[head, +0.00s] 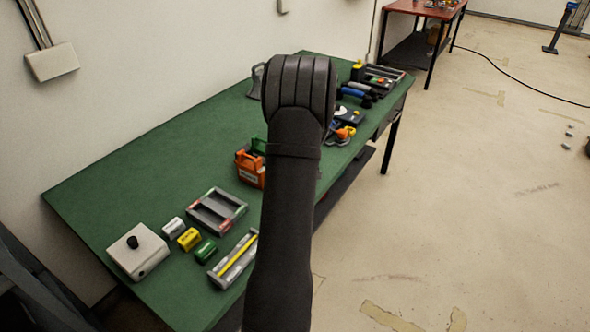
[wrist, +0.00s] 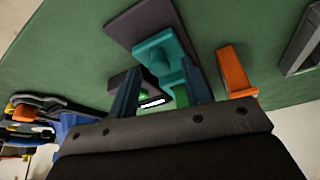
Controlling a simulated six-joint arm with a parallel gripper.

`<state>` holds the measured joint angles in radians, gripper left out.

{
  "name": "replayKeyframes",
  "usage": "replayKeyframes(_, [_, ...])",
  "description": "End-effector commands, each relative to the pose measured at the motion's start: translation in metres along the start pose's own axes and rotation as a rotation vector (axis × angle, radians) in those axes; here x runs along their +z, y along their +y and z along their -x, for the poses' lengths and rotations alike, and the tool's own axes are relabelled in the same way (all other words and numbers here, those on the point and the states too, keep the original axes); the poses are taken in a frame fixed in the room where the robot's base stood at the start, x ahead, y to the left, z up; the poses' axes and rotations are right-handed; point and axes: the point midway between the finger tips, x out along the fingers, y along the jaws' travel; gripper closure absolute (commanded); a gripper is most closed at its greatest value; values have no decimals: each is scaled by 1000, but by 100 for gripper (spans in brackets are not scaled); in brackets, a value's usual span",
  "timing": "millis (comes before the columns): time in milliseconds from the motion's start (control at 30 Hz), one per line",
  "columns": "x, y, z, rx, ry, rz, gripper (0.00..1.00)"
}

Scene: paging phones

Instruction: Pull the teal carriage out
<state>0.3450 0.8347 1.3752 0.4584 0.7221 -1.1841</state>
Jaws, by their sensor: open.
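The teal carriage (wrist: 158,50) shows at the middle of the wrist view, on a dark grey-purple base (wrist: 143,20) on the green table top. A teal part extends from its block towards my gripper. My gripper (wrist: 159,72) is open, with one dark finger on each side of the carriage's near part. I cannot tell whether either finger touches it. A green piece and a dark piece with a white label lie low between the fingers, partly hidden. In the head view my dark arm hides the gripper and the carriage.
An orange upright part (wrist: 237,72) stands close to the right finger. Blue, yellow and orange items (wrist: 40,118) lie at left. In the head view, an orange box (head: 250,170), grey tray (head: 204,217) and white knobbed box (head: 150,246) stand on the green table (head: 130,165).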

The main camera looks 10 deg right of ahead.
Motion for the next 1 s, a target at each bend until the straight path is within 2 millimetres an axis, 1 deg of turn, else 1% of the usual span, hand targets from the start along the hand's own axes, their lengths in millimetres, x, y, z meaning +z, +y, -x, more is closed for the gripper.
replayKeyframes(33, [0,0,0,0,0,0,55])
replayKeyframes(67, [0,0,0,0,0,0,57])
replayKeyframes(200, [0,0,0,0,0,0,85])
replayKeyframes(267, [0,0,0,0,0,0,97])
replayKeyframes(300, [0,0,0,0,0,0,100])
replayKeyframes(433, [0,0,0,0,0,0,100])
replayKeyframes(533, [5,2,3,0,-1,-1,100])
replayKeyframes(800, [38,12,16,-1,-2,-3,100])
replayKeyframes(900, [45,14,19,-1,-1,-2,100])
replayKeyframes(1000, [48,14,21,-1,-2,0,100])
